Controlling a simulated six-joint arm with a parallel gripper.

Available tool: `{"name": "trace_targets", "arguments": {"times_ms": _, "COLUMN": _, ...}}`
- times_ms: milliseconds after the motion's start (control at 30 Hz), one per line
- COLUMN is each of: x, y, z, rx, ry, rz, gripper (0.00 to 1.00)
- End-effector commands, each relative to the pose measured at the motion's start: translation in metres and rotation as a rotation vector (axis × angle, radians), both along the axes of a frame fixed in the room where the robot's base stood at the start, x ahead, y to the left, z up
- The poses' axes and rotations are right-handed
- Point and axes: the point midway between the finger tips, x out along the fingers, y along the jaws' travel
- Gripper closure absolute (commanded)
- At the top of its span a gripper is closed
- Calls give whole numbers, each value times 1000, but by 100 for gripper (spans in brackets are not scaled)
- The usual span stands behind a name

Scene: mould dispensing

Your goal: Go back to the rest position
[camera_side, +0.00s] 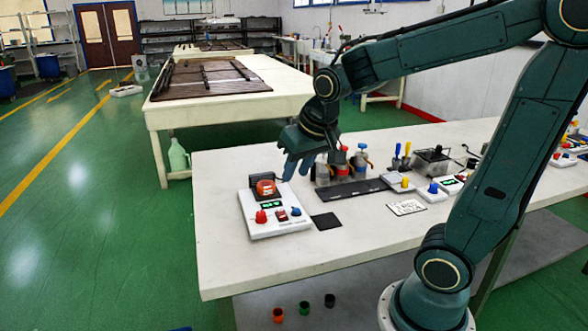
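My gripper (296,172) hangs above the near table, pointing down, behind and to the right of a white device. Its fingertips look apart, with nothing visible between them. The white device (284,227) stands at the table's left end, with an orange piece (266,188) on its back part and a red knob and a blue knob in front. Metal canisters with a red top (338,156) and a blue top (361,150) stand just right of my gripper, partly hidden by one another.
The white table (240,262) also carries a black square pad (326,221), a label card (406,207) and small white units (433,192) to the right. Small orange, green and black cups (304,307) sit below the table.

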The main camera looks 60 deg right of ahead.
Motion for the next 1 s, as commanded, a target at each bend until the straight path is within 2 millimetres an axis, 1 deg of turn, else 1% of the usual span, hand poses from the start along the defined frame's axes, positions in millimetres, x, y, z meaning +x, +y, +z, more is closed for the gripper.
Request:
{"name": "trace_targets", "arguments": {"times_ms": 33, "x": -9, "y": 8, "z": 6, "rx": -1, "ry": -8, "rz": 33, "gripper": 71}}
{"name": "trace_targets", "arguments": {"times_ms": 100, "x": -21, "y": 17, "z": 11, "rx": -3, "ry": -14, "rz": 77, "gripper": 71}}
{"name": "trace_targets", "arguments": {"times_ms": 300, "x": -57, "y": 40, "z": 22, "rx": -13, "ry": -30, "rz": 204, "gripper": 71}}
{"name": "trace_targets", "arguments": {"times_ms": 500, "x": -92, "y": 59, "z": 27, "rx": -28, "ry": -46, "rz": 327, "gripper": 71}}
{"name": "trace_targets", "arguments": {"times_ms": 600, "x": -106, "y": 65, "z": 26, "rx": -35, "ry": -51, "rz": 374, "gripper": 71}}
{"name": "trace_targets", "arguments": {"times_ms": 800, "x": -121, "y": 71, "z": 25, "rx": -43, "ry": -55, "rz": 427, "gripper": 71}}
{"name": "trace_targets", "arguments": {"times_ms": 1000, "x": -123, "y": 72, "z": 25, "rx": -44, "ry": -55, "rz": 435, "gripper": 71}}
